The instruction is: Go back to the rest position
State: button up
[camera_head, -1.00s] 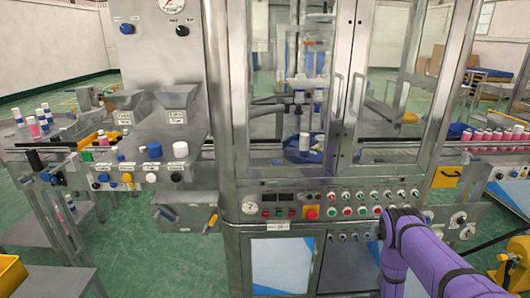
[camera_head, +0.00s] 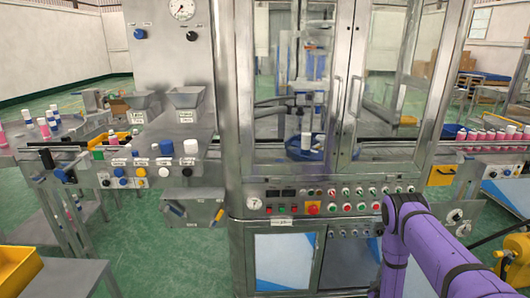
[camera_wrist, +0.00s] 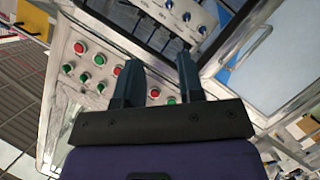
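My gripper (camera_wrist: 160,85) shows in the wrist view with its two dark fingers apart and nothing between them. It is in front of the machine's control panel (camera_wrist: 60,100), whose red and green buttons show beside and behind the fingers. In the head view my purple arm is at the lower right, in front of the crimping machine (camera_head: 285,226); the gripper itself cannot be made out there. The machine's glass doors (camera_head: 388,75) look shut, and a white and blue can (camera_head: 305,141) stands inside.
A row of pink cans (camera_head: 490,136) stands on the conveyor at the right. Another yellow bin (camera_head: 18,268) is at the lower left. A yellow object (camera_head: 512,262) is at the lower right, near my arm.

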jog(key=w+a+r+m+g, duration=0.1)
jog(key=w+r, duration=0.4)
jog(key=r, duration=0.7)
jog(key=w+a+r+m+g, duration=0.1)
jog(key=w+r, duration=0.5)
jog(key=r, duration=0.7)
jog(key=s+a+r+m+g+y, duration=0.1)
jog(key=s+a+r, duration=0.1)
jog(key=r, duration=1)
jog(key=s+a+r+m+g+y, duration=0.1)
jog(key=s+a+r, duration=0.2)
jog(key=r, duration=0.8)
jog(key=s+a+r+m+g+y, duration=0.1)
jog(key=s+a+r, duration=0.2)
jog(key=s+r, duration=0.6)
jog(key=s+a+r+g, duration=0.1)
jog(key=s+a+r, duration=0.2)
jog(key=s+r, duration=0.7)
jog(key=s+a+r+g, duration=0.1)
jog(key=s, duration=1.2)
jog(key=s+a+r+m+g, duration=0.1)
jog(key=s+r, duration=0.1)
jog(key=s, duration=1.1)
jog(key=shift+a+r+g+y, duration=0.2)
jog(key=shift+a+g+y, duration=0.1)
jog(key=shift+g+y, duration=0.1)
